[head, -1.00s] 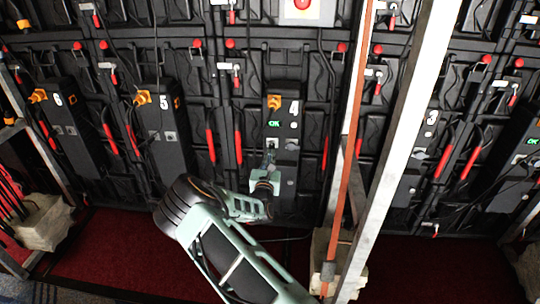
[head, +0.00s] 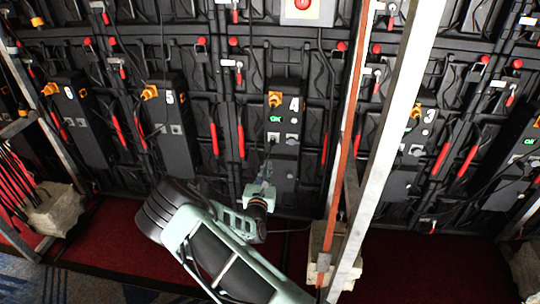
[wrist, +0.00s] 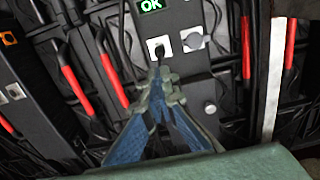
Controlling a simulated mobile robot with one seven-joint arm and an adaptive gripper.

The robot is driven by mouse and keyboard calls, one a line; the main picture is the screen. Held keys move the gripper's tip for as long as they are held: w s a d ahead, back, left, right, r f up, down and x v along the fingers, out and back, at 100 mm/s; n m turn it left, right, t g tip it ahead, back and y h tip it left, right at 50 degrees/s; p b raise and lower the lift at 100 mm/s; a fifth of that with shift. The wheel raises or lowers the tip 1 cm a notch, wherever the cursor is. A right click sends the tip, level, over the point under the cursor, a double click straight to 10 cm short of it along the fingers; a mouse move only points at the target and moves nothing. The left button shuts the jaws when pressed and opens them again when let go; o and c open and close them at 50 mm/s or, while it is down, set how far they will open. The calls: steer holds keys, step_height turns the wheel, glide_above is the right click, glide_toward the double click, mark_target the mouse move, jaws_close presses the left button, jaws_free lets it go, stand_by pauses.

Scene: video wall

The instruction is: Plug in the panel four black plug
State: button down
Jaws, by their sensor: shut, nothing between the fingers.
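Panel four (head: 287,165), a black upright box with a white "4" and a green "OK" screen, stands near the middle of the head view. The black plug (wrist: 161,51) sits at the white left-hand socket of the panel in the wrist view, with its dark cable hanging down toward my fingers. It looks seated, though its depth cannot be told. My gripper (wrist: 159,82) is shut and empty, just below the plug and apart from it. In the head view my gripper (head: 267,172) is in front of the panel's lower part, below the sockets.
A grey metal post (head: 388,150) and an orange-brown strap run down right of panel four. Panel three (head: 410,150) is behind them, its screen lit green. Panel five (head: 166,130) is to the left. Red handles (head: 214,140) flank the panels.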

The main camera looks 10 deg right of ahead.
steer(key=shift+p+v, duration=0.3)
steer(key=shift+v, duration=1.5)
